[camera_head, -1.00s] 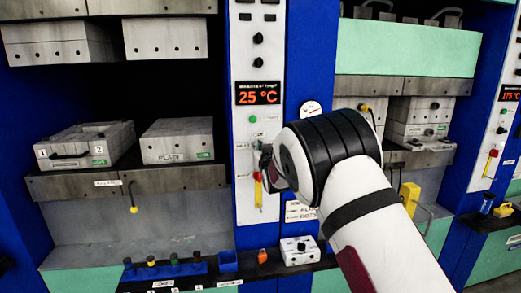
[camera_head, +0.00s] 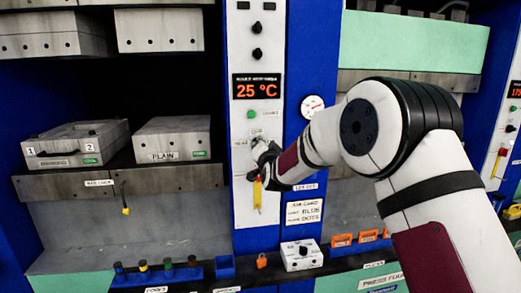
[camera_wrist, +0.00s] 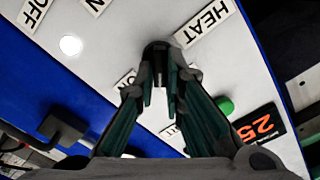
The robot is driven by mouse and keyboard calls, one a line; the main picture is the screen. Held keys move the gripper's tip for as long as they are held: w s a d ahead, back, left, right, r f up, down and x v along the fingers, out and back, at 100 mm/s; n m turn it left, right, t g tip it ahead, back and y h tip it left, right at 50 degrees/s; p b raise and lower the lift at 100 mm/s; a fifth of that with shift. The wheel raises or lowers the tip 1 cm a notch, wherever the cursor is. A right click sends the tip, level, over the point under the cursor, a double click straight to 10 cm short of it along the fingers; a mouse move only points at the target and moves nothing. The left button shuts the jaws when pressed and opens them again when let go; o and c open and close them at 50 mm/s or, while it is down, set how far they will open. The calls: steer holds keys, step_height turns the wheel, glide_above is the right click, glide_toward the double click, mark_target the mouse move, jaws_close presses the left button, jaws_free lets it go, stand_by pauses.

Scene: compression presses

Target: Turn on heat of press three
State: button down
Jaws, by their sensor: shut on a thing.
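A white control panel (camera_head: 243,215) with a red display (camera_head: 257,87) reading 25 °C stands in the middle of the head view. My gripper (camera_head: 264,150) is at the panel, below the green button (camera_head: 250,115). In the wrist view my gripper (camera_wrist: 160,85) has its fingers closed around a dark knob (camera_wrist: 156,50) beside the HEAT label (camera_wrist: 205,22). The fingers partly cover the knob, so I cannot tell which way it points. An ON label (camera_wrist: 125,82) lies beside the fingers. The display also shows in the wrist view (camera_wrist: 262,124).
A yellow lever (camera_head: 257,193) hangs on the panel just below my gripper. Two black knobs (camera_head: 257,41) sit above the display. Mould blocks (camera_head: 172,140) rest on the press at left. A white box (camera_head: 301,255) stands on the ledge below.

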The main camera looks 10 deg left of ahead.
steer(key=shift+f+m+b, duration=0.15)
steer(key=shift+m+b, duration=1.35)
steer(key=shift+m, duration=0.95)
steer(key=shift+f+m+b, duration=0.1)
steer(key=shift+m+b, duration=1.35)
steer(key=shift+m, duration=1)
steer(key=c, duration=1.7)
jaws_free()
steer(key=v, duration=1.2)
steer(key=shift+r, duration=0.1)
